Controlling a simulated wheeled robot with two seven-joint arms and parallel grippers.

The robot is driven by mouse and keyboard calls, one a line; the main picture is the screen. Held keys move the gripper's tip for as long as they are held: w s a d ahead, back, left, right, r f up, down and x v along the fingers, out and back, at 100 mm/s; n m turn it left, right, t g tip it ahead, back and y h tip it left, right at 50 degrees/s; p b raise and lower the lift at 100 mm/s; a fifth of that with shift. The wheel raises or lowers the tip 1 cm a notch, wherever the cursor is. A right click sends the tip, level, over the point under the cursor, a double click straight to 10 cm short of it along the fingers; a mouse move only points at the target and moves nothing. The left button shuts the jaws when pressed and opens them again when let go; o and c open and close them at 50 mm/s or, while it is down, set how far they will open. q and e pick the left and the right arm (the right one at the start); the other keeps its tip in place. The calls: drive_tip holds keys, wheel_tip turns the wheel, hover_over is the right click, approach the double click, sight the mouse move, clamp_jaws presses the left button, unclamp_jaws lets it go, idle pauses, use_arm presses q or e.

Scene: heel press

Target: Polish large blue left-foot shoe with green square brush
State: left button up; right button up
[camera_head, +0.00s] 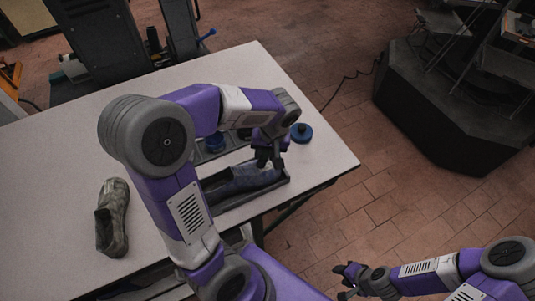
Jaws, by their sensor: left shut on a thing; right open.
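A blue shoe (252,180) lies in a dark shallow tray (252,198) near the table's right edge. My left gripper (269,164) reaches down over the right part of this shoe, with its fingers at the upper surface. It appears shut on the shoe, though the contact is small and partly hidden. My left arm covers the left end of the tray. No green square brush can be made out. My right gripper (347,277) is open and empty, low over the floor to the right of the table.
A greyish-green shoe (112,217) stands on the white table (70,150) at the left. A round blue thing (301,133) sits right of my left gripper, and another blue thing (215,142) is behind the arm. A dark machine base (445,110) stands on the tiled floor.

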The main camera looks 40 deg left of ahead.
use_arm(q)
drive_tip(key=shift+w+a, duration=0.35)
drive_tip(key=shift+a, duration=0.3)
drive_tip(key=shift+b, duration=0.65)
idle(2.0)
drive_tip(key=shift+r, duration=0.1)
drive_tip(key=shift+r+p, duration=2.75)
drive_tip(key=shift+r, duration=0.7)
drive_tip(key=shift+f, duration=0.1)
